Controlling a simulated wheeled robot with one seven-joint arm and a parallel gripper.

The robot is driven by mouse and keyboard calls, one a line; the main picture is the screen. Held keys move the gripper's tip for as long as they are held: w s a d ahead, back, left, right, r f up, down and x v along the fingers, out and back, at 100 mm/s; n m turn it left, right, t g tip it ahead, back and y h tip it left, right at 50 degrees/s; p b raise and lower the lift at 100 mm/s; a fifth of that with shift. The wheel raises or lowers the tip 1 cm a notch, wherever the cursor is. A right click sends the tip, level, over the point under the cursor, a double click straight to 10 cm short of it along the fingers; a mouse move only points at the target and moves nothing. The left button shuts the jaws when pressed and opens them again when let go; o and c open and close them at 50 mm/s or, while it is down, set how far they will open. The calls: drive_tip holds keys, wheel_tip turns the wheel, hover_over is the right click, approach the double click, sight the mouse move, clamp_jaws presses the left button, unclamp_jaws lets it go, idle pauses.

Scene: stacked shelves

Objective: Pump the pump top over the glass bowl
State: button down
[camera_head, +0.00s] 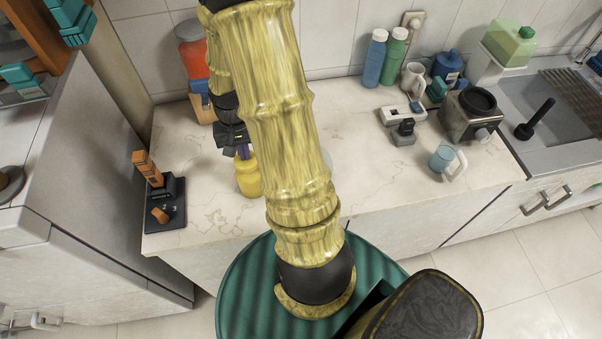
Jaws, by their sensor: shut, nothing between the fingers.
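A yellow bottle (248,178) stands upright on the marble counter, left of my arm. My gripper (236,143) is dark, points down and is shut with nothing held. Its fingertips are at or just above the pump top; I cannot tell whether they touch. A pale, clear rim (327,160) peeks out right of my arm and may be the glass bowl; most of it is hidden behind the arm.
A black stand with orange-handled items (168,200) is at the counter's left end. Bottles, mugs and a blender base (467,115) stand to the right, before the sink. The counter (375,190) right of my arm is clear.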

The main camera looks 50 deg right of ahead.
idle(0.3)
drive_tip(key=shift+r+p, duration=1.6)
drive_tip(key=shift+r, duration=0.1)
wheel_tip(320, 180, up, 6)
drive_tip(key=p, duration=0.5)
drive_tip(key=s+a+n+t+b, duration=0.2)
drive_tip(key=s+a+n+b, duration=0.4)
drive_tip(key=a, duration=0.6)
drive_tip(key=b, duration=0.2)
drive_tip(key=shift+n+t+b, duration=0.3)
drive_tip(key=shift+n+b, duration=0.05)
drive_tip(key=shift+n, duration=0.05)
